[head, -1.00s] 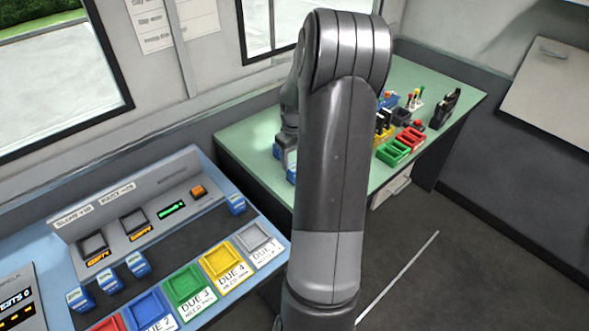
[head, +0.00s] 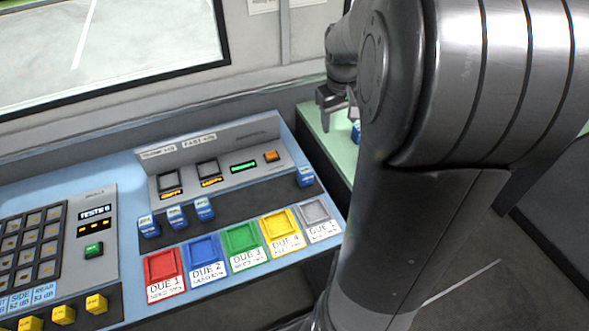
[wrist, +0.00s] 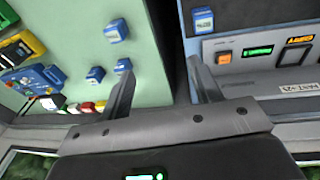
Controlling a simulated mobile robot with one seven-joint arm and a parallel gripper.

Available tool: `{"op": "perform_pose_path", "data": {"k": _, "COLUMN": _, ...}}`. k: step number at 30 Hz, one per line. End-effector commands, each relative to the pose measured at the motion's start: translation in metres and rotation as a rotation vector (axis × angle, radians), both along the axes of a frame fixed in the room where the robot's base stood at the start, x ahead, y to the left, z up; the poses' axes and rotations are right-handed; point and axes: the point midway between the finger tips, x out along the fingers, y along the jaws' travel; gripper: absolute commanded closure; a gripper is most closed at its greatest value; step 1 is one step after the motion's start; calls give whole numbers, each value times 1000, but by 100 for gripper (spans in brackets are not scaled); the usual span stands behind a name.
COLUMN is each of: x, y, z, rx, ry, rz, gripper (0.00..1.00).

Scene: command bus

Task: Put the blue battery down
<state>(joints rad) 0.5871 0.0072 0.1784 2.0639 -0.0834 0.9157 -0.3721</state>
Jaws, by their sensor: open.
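My gripper (head: 336,112) is open, with nothing between its fingers. In the wrist view my gripper (wrist: 163,82) points down over the dark gap between the green table and the blue console. Several blue batteries are in view, and I cannot tell which one the task means. One blue battery (head: 305,177) stands alone at the console's right end; it also shows in the wrist view (wrist: 203,21). Three more (head: 177,217) stand in a row on the console's dark strip. Others (wrist: 116,31) stand on the green table, one of them (wrist: 122,66) close beside the left finger.
The console (head: 335,212) has red (head: 164,265), blue (head: 204,250), green (head: 241,237), yellow (head: 279,225) and grey (head: 315,212) trays along its front. Two square wells (head: 170,183) sit in the raised panel. My arm hides much of the green table (head: 341,150).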

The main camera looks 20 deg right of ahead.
Motion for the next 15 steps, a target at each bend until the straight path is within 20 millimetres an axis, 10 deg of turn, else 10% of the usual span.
{"op": "perform_pose_path", "data": {"k": 15, "x": -107, "y": 150, "z": 64, "rx": 25, "ry": -266, "rz": 14, "gripper": 42}}
